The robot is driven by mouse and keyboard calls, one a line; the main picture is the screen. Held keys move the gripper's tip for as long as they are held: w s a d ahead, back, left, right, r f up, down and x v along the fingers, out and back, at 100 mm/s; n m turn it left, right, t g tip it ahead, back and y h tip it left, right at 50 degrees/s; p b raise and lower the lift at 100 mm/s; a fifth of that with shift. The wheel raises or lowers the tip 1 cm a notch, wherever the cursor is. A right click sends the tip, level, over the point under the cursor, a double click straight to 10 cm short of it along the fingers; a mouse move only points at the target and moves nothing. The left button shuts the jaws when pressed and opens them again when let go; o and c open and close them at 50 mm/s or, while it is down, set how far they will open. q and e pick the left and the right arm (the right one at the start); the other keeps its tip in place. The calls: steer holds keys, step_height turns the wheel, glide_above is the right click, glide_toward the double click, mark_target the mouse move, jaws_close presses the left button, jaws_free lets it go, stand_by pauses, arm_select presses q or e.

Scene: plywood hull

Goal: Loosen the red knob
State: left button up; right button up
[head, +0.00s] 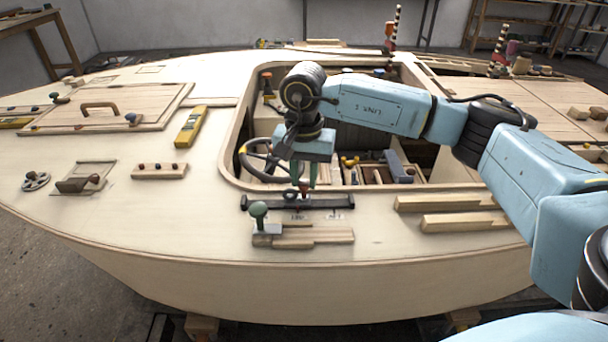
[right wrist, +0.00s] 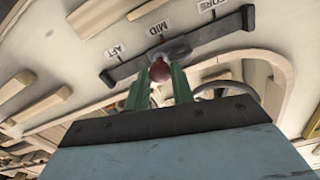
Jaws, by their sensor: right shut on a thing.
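The red knob (right wrist: 159,70) sits on a dark slider block (right wrist: 172,49) on a black rail (right wrist: 216,36). The block is by the MID label (right wrist: 157,28), between the AFT and FORE labels. The rail (head: 253,204) also shows in the head view, on the deck in front of the cockpit opening. My right gripper (head: 303,184) reaches down from above, and its green fingers (right wrist: 161,80) are shut on the red knob, one on each side. The fingers partly hide the knob in the head view. My left gripper is not in view.
Loose wooden strips (head: 465,221) lie to the right. A steering wheel (head: 256,160) is in the cockpit behind. A yellow level (head: 190,127) lies on the left deck.

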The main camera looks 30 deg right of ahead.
mark_target(304, 182)
steer(key=shift+s+f, duration=0.15)
steer(key=shift+f, duration=0.05)
steer(key=o, duration=0.9)
steer(key=shift+o, duration=0.5)
steer(key=shift+r, duration=0.1)
steer(key=shift+w+r, duration=0.2)
steer(key=shift+r, duration=0.35)
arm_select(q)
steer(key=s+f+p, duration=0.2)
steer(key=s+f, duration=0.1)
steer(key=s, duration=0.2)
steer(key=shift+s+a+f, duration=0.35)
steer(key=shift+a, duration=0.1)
arm_select(e)
step_height(304, 182, up, 12)
steer(key=shift+r, duration=0.15)
steer(key=shift+s, duration=0.1)
